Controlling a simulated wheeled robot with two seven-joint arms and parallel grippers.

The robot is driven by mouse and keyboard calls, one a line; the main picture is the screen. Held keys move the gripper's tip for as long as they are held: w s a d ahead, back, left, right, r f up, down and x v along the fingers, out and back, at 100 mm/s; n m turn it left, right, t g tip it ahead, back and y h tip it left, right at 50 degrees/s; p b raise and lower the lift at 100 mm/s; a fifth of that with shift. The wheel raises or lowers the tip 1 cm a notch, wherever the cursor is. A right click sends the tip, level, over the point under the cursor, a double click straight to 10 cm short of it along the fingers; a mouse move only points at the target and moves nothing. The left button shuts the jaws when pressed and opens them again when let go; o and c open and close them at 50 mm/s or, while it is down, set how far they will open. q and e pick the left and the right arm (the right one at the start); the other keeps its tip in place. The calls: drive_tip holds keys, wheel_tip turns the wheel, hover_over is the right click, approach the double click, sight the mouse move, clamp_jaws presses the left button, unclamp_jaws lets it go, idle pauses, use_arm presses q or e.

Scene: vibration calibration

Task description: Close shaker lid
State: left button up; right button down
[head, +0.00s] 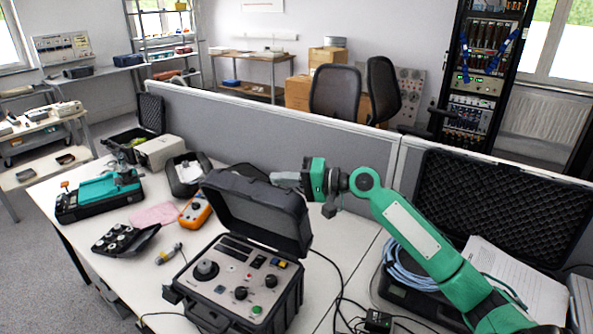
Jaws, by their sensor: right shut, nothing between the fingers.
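The shaker (231,284) is a dark case with a grey control panel of knobs and buttons, standing at the front middle of the table. Its black lid (258,211) stands up, open, hinged at the back of the case. My right gripper (283,179) comes in from the right on a green arm. It is shut and empty, level with the top edge of the lid and behind it. Whether the fingers touch the lid cannot be told. My left gripper is not in view.
An orange meter (195,210), a pink cloth (155,215), a black tray of round parts (124,239) and a teal device (109,188) lie left of the shaker. A grey partition (300,140) runs behind. An open foam-lined case (500,205) with blue cable (408,267) stands right.

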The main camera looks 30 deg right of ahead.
sight(268, 201)
drive_tip(key=s+a+n, duration=0.1)
drive_tip(key=a, duration=0.1)
drive_tip(key=s+a+p, duration=0.1)
drive_tip(key=s+a+n+p, duration=0.1)
drive_tip(key=a, duration=0.1)
drive_tip(key=shift+s+a+f+n+h, duration=0.1)
drive_tip(key=shift+a+f+n+h, duration=0.05)
drive_tip(key=shift+a+n+h, duration=0.2)
drive_tip(key=s+a+f+n+h+p, duration=0.1)
drive_tip(key=s+a+f+n, duration=0.1)
drive_tip(key=a+f, duration=0.2)
drive_tip(key=s+a+f+n+h+p, duration=0.1)
drive_tip(key=s+a+f+n, duration=0.2)
drive_tip(key=a+f, duration=0.2)
drive_tip(key=s+a+f+n+h+p, duration=0.1)
drive_tip(key=s+a+f+n+p, duration=0.1)
drive_tip(key=a+f, duration=0.3)
drive_tip(key=shift+s+n+t, duration=0.3)
drive_tip(key=shift+s+n, duration=0.1)
drive_tip(key=shift+n, duration=0.05)
drive_tip(key=shift+s+a+f, duration=0.1)
drive_tip(key=shift+a+f, duration=0.05)
drive_tip(key=shift+f, duration=0.3)
drive_tip(key=shift+s+a+f, duration=0.1)
drive_tip(key=shift+a+f, duration=0.05)
drive_tip(key=shift+f, duration=0.4)
